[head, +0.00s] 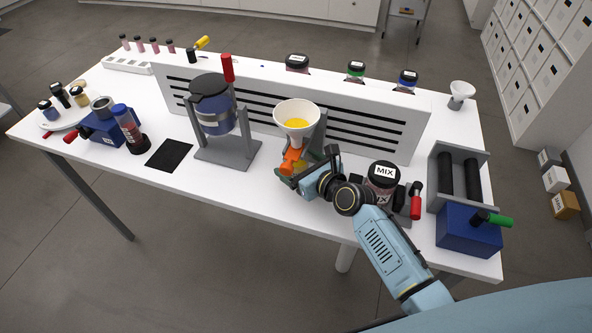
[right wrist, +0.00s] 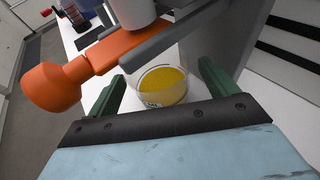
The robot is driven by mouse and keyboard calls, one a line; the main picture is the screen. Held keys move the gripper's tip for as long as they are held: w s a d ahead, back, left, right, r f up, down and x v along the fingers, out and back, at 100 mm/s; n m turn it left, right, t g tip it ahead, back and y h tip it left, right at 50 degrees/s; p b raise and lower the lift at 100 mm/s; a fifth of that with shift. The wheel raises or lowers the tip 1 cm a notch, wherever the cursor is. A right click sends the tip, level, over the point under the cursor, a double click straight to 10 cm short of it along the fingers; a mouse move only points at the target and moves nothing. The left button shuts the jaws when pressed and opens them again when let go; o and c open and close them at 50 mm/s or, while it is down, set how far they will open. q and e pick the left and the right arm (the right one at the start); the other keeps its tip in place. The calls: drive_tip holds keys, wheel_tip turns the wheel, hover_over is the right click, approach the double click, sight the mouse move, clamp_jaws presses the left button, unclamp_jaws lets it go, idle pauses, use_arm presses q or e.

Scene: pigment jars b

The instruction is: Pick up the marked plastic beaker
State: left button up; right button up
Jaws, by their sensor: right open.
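The plastic beaker (right wrist: 161,88) is a clear, round cup with yellow contents and a small dark mark on its near side. In the right wrist view it stands between the two green fingers of my right gripper (right wrist: 162,76), which are open with a gap on either side. In the head view my right gripper (head: 304,168) is under the white funnel (head: 295,112), at the front of the grey slotted panel; the beaker is mostly hidden there. The funnel holds yellow powder. My left gripper is not in view.
An orange handle (right wrist: 85,68) and a grey bar cross just above the beaker. A grey press stand (head: 225,150) is to the left. A MIX jar (head: 383,173), a red-handled tool (head: 416,200) and a blue roller machine (head: 468,228) are to the right.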

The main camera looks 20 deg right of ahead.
drive_tip(key=shift+w+a+f, duration=0.2)
drive_tip(key=shift+w, duration=0.35)
drive_tip(key=c, duration=1.2)
drive_tip(key=shift+r, duration=0.1)
